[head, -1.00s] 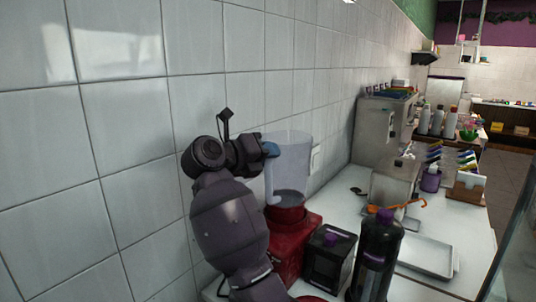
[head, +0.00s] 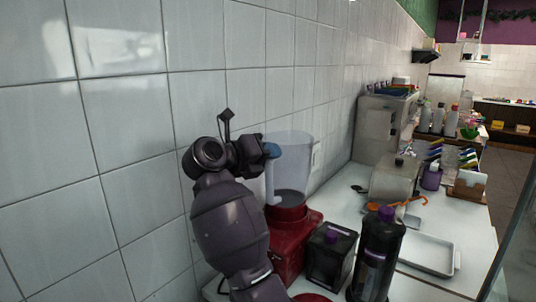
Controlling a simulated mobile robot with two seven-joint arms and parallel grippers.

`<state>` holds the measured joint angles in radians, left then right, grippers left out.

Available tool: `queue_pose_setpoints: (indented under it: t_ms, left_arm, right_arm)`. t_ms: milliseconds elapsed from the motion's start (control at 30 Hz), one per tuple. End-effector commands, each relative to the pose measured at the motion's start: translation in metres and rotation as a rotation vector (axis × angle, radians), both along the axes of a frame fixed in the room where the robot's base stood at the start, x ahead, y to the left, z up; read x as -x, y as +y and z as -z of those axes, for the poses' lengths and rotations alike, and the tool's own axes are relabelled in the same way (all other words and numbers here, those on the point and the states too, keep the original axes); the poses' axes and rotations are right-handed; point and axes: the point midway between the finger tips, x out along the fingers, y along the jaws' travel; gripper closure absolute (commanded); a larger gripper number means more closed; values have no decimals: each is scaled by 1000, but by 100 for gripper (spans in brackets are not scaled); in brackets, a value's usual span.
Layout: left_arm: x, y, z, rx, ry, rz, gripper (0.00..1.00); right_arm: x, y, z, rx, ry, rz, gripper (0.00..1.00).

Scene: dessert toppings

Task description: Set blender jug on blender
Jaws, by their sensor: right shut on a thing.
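The clear blender jug (head: 293,163) stands upright directly over the red blender base (head: 291,247) beside the tiled wall. Its dark red bottom collar meets the top of the base in the picture. I cannot tell whether it is fully seated or a little above. My right gripper (head: 271,151) is shut on the pale blue jug handle at its upper end. My own right arm hides the left side of the base. My left gripper is not in view.
A black box-shaped container (head: 328,252) and a tall dark bottle (head: 377,254) stand close to the right of the base. A metal tray (head: 428,254) and a steel dispenser (head: 393,180) are farther right. The tiled wall is close on the left.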

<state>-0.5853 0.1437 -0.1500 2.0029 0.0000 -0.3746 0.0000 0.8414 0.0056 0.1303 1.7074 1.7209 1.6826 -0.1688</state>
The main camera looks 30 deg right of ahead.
Motion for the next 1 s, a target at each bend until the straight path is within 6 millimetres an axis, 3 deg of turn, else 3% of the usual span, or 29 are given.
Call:
queue_pose_setpoints:
  t_ms: [200,233,300,567,1000]
  left_arm:
    - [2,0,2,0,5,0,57]
    - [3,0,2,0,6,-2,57]
    - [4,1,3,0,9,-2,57]
    - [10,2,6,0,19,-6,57]
    - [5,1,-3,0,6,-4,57]
  right_arm:
    - [0,0,1,3,-5,-1,100]
    - [0,0,1,3,-5,0,72]
    - [0,0,1,3,-5,0,66]
    - [0,1,4,-2,2,0,66]
    - [5,27,-3,-2,0,-1,66]
